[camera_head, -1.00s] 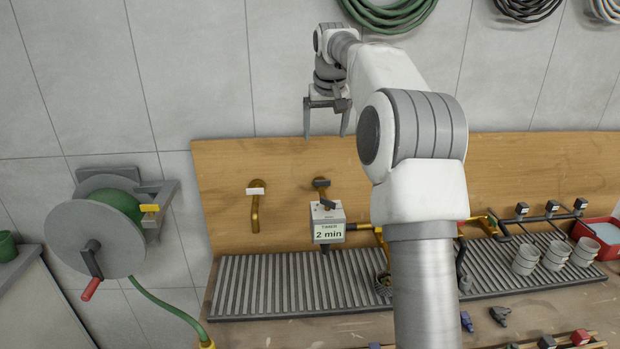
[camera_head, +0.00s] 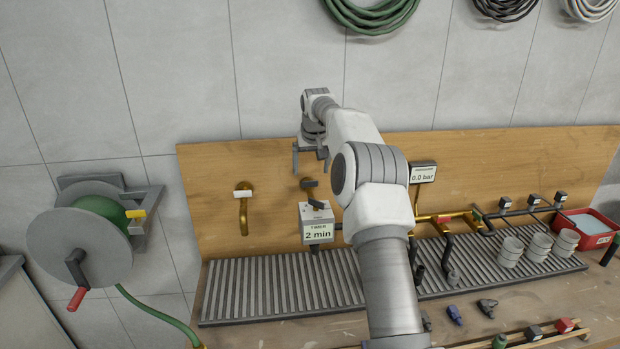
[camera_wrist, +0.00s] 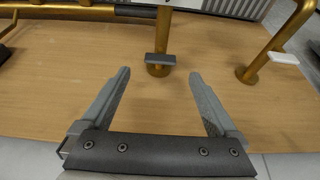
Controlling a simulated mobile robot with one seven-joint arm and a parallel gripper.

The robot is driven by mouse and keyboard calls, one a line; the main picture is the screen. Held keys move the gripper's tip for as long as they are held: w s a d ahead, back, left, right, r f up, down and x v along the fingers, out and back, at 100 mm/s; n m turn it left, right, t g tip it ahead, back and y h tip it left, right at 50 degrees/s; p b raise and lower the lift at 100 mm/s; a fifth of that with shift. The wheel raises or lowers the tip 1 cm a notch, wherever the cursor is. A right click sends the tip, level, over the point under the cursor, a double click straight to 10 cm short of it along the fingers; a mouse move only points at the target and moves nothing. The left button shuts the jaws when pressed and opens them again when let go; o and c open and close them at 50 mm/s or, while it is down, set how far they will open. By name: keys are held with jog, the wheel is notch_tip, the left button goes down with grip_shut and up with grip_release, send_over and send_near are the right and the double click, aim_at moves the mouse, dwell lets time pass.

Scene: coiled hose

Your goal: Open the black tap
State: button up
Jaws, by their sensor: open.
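The black tap (camera_head: 309,184) has a dark bar handle on a brass pipe at the wooden backboard, just above a grey timer box (camera_head: 317,224) reading 2 min. In the wrist view its dark handle (camera_wrist: 160,59) lies just beyond the fingertips, centred between them. My gripper (camera_head: 311,168) hangs above the tap with its fingers spread and empty. In the wrist view my gripper (camera_wrist: 160,74) is open, and the handle is not between the jaws. My arm hides part of the pipework to the right of the timer.
A white-handled brass tap (camera_head: 244,205) stands left of the black one. A gauge (camera_head: 423,173) reads 0.0 bar. A slatted grate (camera_head: 270,287) lies below. A hose reel (camera_head: 90,245) is at the left, and pots (camera_head: 510,252) stand at the right.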

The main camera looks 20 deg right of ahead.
aim_at(310, 184)
jog(key=shift+p+x, duration=0.3)
jog(key=shift+x, duration=2.4)
jog(key=c, duration=1.4)
